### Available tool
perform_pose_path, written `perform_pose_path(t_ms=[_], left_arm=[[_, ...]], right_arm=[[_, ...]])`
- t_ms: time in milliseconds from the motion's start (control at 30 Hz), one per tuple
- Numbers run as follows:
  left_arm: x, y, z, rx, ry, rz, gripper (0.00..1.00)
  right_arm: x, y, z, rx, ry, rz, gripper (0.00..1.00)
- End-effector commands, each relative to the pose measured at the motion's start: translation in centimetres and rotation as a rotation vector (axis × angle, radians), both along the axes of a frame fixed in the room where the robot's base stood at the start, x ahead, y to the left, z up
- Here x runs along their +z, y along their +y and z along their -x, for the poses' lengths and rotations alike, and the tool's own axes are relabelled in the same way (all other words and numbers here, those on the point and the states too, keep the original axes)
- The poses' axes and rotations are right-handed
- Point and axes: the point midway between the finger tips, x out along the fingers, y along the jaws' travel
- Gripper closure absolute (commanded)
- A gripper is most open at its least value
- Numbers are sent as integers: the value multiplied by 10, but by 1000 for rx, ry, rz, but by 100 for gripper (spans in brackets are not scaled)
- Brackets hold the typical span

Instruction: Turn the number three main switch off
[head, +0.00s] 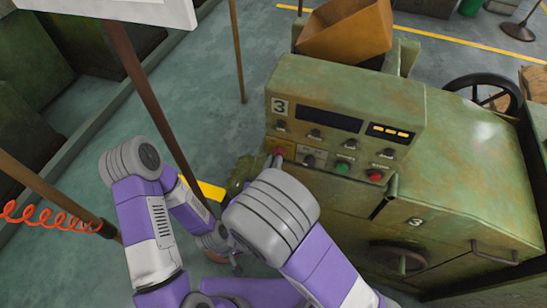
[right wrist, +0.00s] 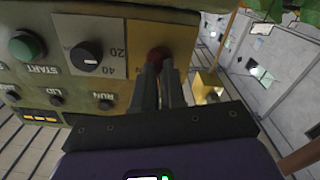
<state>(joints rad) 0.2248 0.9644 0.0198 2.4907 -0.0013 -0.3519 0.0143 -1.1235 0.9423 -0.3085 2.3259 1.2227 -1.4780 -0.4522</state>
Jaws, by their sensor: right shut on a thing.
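The main switch, a red knob (right wrist: 156,53) on a yellow plate (right wrist: 178,30), is at the panel's end in the right wrist view. My right gripper (right wrist: 160,66) is shut on this knob, and its fingers cover much of it. In the head view the right gripper (head: 273,161) is at the panel's lower left corner, partly behind my arm. The knob's setting cannot be read. My left gripper cannot be made out.
Beside the knob are a black dial (right wrist: 86,55) marked 20 and 40 and a green START button (right wrist: 26,46). A red button (head: 375,176) is at the panel's right. A brown post (head: 150,90) and an orange coiled hose (head: 45,213) stand left.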

Motion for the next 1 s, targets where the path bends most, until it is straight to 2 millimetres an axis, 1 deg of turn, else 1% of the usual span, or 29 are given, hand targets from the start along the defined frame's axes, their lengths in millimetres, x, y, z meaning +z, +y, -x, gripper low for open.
perform_pose_path(t_ms=[33,100,400,700,1000], left_arm=[[9,0,0,0,0,0,100],[15,0,0,0,0,0,100],[36,0,0,0,0,0,100],[47,0,0,0,0,0,100],[49,0,0,0,0,0,100]], right_arm=[[3,0,0,0,17,44,100],[3,0,0,1,37,106,100],[2,0,0,0,107,323,100],[0,0,1,0,147,445,100],[-1,0,1,0,158,481,100]])
